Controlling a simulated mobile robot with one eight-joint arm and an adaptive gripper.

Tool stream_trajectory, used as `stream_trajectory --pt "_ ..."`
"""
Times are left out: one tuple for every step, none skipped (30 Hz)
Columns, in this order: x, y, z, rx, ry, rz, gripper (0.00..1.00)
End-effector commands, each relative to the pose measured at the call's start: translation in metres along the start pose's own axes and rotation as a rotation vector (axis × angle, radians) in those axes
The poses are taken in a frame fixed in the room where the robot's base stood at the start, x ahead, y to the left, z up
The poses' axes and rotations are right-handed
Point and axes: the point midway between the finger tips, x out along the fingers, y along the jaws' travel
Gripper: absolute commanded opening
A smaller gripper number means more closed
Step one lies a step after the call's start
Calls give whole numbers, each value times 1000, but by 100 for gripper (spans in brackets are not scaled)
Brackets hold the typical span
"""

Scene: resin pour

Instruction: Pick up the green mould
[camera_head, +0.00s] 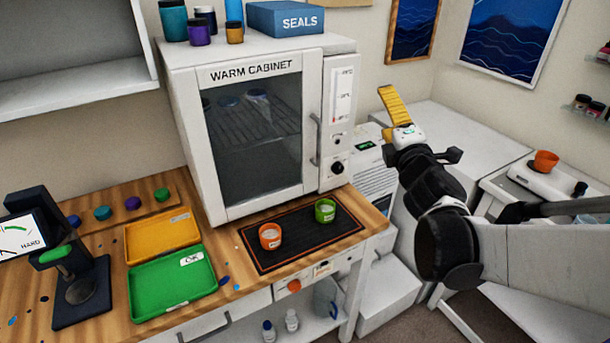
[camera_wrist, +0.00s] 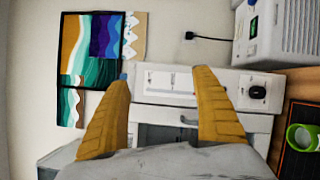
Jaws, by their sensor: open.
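The green mould (camera_head: 325,210) is a small round cup with a pale label, standing upright on the right part of a black mat (camera_head: 288,255) with an orange border. In the wrist view the green mould (camera_wrist: 302,137) shows at the lower right edge. My gripper (camera_head: 389,95) is raised to the right of the warm cabinet, above and apart from the mould. Its two yellow fingers (camera_wrist: 162,100) are spread in the wrist view, with nothing between them. An orange cup (camera_head: 270,237) stands on the mat to the left of the green mould.
The warm cabinet (camera_head: 255,140) stands closed behind the mat. A green tray (camera_head: 172,283), an orange tray (camera_head: 150,242) and a gauge stand (camera_head: 75,275) are to the left on the wooden bench. Another orange cup (camera_head: 546,160) is far right.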

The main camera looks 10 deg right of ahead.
Motion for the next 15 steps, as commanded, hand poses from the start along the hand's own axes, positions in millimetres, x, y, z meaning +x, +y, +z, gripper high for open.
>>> stream_trajectory --pt "11 -11 -9 -171 62 49 76" --pt "15 -19 -18 -288 111 81 76" --pt "18 -33 -32 -443 181 120 76" --pt "18 -46 -43 -556 237 148 76" --pt "18 -62 -54 -663 294 172 76" --pt "14 -86 -67 -796 372 202 76" --pt "10 -105 -77 -888 431 222 76" --pt "5 -125 -85 -970 489 240 76" --pt "-3 -150 -95 -1067 564 263 76" --pt "-10 -169 -100 -1130 617 277 76" --pt "-16 -185 -105 -1183 666 290 76" --pt "-25 -205 -110 -1241 725 305 76" --pt "-30 -218 -113 -1277 763 315 76" --pt "-36 -229 -115 -1306 795 322 76" --pt "-42 -240 -118 -1334 830 331 76"
